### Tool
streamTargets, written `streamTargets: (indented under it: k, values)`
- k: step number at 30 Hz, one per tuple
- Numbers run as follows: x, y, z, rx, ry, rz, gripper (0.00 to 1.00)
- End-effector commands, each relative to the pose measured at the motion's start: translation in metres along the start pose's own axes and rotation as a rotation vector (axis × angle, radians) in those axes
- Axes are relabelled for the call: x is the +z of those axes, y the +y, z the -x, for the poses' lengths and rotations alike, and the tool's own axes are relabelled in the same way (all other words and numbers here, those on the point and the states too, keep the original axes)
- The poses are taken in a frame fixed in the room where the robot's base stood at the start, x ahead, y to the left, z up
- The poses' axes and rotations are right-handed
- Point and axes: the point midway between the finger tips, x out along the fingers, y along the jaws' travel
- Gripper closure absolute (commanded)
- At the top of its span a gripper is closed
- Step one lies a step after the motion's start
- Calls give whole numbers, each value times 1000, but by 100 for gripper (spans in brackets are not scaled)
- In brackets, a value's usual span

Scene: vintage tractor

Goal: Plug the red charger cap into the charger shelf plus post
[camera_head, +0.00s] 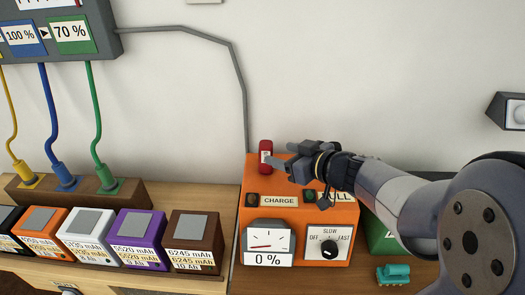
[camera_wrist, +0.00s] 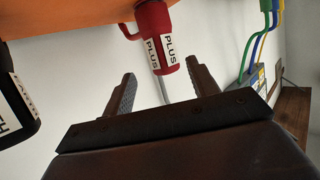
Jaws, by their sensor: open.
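The red charger cap (camera_head: 265,156), labelled PLUS, stands at the top back of the orange charger (camera_head: 247,218) in the head view. In the wrist view the red cap (camera_wrist: 153,38) is ahead of the fingers, its lower end lined up with the gap between them. My gripper (camera_head: 277,162) is open and empty, just right of the cap in the head view. In the wrist view my gripper (camera_wrist: 162,88) has its fingers spread on both sides of the gap. Whether the cap is seated on a post cannot be told.
A black EARTH-labelled piece (camera_wrist: 14,105) is at the left of the wrist view. Several battery blocks (camera_head: 137,238) stand left of the charger. A wall box (camera_head: 60,32) with cables hangs upper left. A small teal object (camera_head: 393,273) lies right of the charger.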

Motion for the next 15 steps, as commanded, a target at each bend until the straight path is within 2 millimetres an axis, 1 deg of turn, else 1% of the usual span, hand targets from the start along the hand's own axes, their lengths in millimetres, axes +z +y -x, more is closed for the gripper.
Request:
streamTargets:
  k: [1, 3, 11, 15]
  values:
    - [2, -1, -10, -4, -1, 1, 44]
    - [2, -1, -20, -3, -1, 0, 44]
    - [0, -2, -40, 0, 0, 1, 44]
    - [-1, -6, -61, -2, -2, 0, 44]
